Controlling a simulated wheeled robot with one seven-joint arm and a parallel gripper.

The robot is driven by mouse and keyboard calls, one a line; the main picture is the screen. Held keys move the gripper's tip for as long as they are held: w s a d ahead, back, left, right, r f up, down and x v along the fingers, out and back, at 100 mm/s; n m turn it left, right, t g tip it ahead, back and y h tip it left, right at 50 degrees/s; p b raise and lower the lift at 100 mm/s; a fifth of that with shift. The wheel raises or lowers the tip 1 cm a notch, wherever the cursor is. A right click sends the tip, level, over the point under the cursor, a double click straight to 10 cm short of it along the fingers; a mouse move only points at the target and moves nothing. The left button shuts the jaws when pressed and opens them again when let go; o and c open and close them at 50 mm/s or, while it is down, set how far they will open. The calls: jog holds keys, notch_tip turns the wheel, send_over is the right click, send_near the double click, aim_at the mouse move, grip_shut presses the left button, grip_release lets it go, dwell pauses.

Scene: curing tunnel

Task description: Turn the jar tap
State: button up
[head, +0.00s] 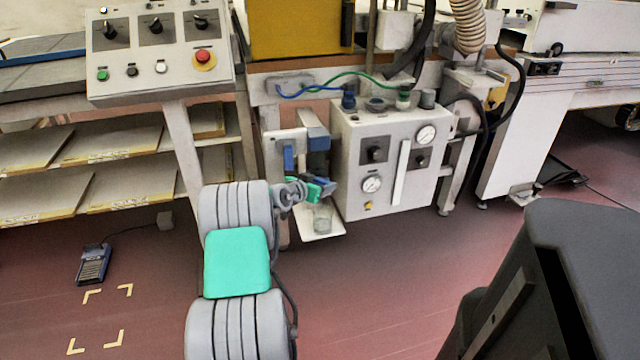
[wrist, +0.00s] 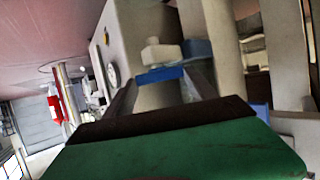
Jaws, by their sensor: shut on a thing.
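My gripper (head: 318,189) reaches in at the small jar stand beside the grey gauge box in the head view. In the wrist view its two dark fingers (wrist: 162,84) lie either side of a blue piece, the jar tap's handle (wrist: 159,74), and are shut on it. The tap handle also shows as blue in the head view (head: 328,185), partly covered by the gripper. A pale block stands just beyond the handle in the wrist view. A clear glass jar (head: 322,219) stands on a white ledge (head: 322,236) below the gripper. The tap's spout is hidden.
The grey gauge box (head: 388,158) stands close to the right of the gripper. A button console (head: 160,52) stands at the left above shelves of boards (head: 100,170). A blue foot pedal (head: 93,264) lies on the floor.

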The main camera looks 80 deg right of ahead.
jog(key=shift+s+r+n+t+h+p, duration=0.15)
jog(key=shift+n+t+p, duration=0.1)
jog(key=shift+n+t, duration=0.25)
jog(key=shift+s+n+t+h+p, duration=0.15)
jog(key=shift+n+t+p, duration=0.05)
jog(key=shift+n+t, duration=0.25)
jog(key=n+t, duration=0.2)
jog(key=t, duration=0.1)
jog(key=shift+s, duration=0.35)
jog(key=n+t, duration=0.1)
jog(key=n+t+b, duration=0.1)
jog(key=n+t, duration=0.1)
jog(key=shift+s+d+f+n+t+y+b, duration=0.1)
jog(key=shift+s+f+n+t+y+b, duration=0.2)
jog(key=shift+y+b, duration=0.1)
jog(key=shift+r+n+t+y+b, duration=0.1)
jog(key=shift+n+t+y+b, duration=0.4)
jog(key=shift+n+t+b, duration=0.45)
jog(key=shift+r, duration=0.1)
jog(key=o, duration=1.4)
jog(key=shift+c, duration=0.2)
